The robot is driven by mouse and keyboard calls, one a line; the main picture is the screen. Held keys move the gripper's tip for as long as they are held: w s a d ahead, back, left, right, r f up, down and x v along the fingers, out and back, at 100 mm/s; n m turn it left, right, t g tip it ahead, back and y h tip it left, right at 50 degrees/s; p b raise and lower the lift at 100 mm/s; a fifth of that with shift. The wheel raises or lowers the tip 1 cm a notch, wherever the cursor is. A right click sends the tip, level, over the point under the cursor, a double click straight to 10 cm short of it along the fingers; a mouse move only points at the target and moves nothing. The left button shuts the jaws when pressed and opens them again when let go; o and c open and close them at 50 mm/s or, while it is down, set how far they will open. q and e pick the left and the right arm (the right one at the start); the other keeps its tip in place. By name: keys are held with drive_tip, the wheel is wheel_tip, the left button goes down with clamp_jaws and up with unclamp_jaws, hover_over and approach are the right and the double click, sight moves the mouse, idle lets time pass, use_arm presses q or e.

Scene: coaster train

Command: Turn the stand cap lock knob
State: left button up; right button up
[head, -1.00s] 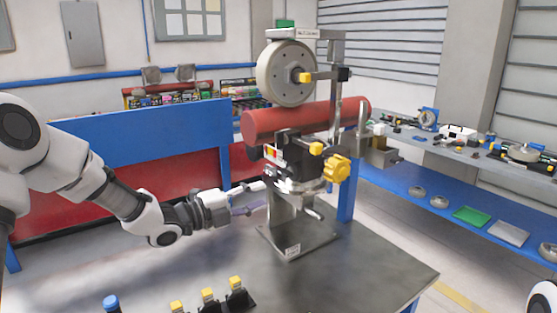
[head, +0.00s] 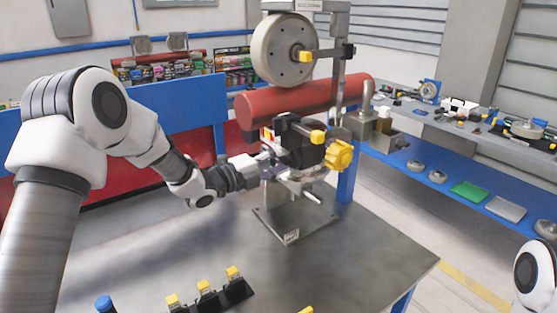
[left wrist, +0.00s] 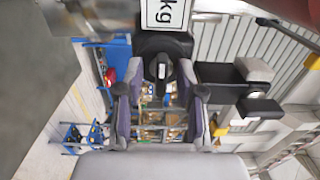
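The stand (head: 292,215) is a grey metal column on a base plate, with a black head block (head: 297,147) on top. In the left wrist view a black knob (left wrist: 161,72) with a raised bar grip sits beneath a white "kg" label (left wrist: 168,13). It looks like the cap lock knob, and the head view does not show it clearly. My left gripper (head: 268,164) is beside the stand's head on its left side. In the left wrist view my left gripper (left wrist: 160,94) is open, its fingers apart either side of the knob. My right gripper is out of view.
A yellow star knob (head: 339,158) and a yellow-tipped lever (head: 318,136) stick out from the stand. A red cylinder (head: 305,106) and a grey wheel (head: 279,50) are above. Several yellow-topped black pieces (head: 206,292) lie at the table's front. The table's right side is clear.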

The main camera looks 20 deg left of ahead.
use_arm(q)
drive_tip(key=shift+s+d+r, duration=0.1)
drive_tip(key=shift+s+r, duration=0.05)
drive_tip(key=shift+s, duration=0.1)
clamp_jaws()
